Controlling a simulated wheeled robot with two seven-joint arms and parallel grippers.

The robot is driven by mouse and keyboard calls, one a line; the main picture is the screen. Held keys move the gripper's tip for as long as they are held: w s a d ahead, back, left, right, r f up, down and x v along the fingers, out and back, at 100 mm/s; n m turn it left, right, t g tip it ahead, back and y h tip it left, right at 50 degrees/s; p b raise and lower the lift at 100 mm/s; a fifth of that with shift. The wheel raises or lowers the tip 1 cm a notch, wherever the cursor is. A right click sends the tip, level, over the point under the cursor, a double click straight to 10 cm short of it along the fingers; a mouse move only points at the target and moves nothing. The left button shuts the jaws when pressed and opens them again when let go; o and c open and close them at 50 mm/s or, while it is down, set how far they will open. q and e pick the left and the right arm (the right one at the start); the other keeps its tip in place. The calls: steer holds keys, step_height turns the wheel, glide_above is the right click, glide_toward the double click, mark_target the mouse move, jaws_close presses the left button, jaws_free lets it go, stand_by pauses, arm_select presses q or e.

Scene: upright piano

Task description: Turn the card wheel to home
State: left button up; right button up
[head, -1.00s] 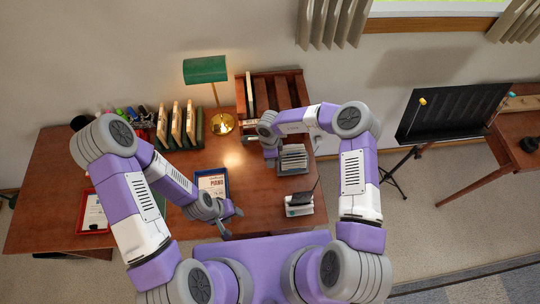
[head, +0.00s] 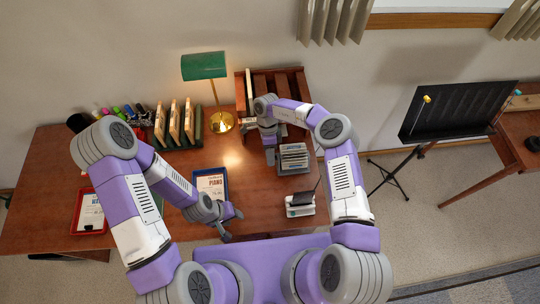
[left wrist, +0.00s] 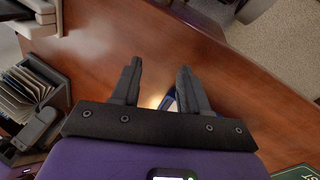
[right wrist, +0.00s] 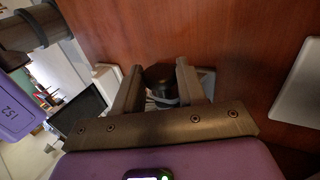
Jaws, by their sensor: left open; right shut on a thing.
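The card wheel (head: 294,157), a grey holder with a stack of pale cards, stands on the desk right of the lamp. It also shows at the left of the left wrist view (left wrist: 22,92). My right gripper (head: 270,157) is at its left side. In the right wrist view its fingers (right wrist: 160,85) are shut on a dark round knob (right wrist: 158,76); the wheel itself is mostly hidden there. My left gripper (head: 231,222) is open and empty near the desk's front edge; its fingers (left wrist: 157,88) are apart in the left wrist view.
A white device with a dark top (head: 299,203) stands in front of the wheel. A blue tray (head: 224,181) with a piano booklet lies left. A brass lamp (head: 221,121) and a wooden rack (head: 241,92) stand behind.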

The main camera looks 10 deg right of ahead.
steer(key=o, duration=1)
steer(key=v, duration=0.7)
steer(key=shift+r, duration=0.25)
steer(key=shift+w, duration=0.1)
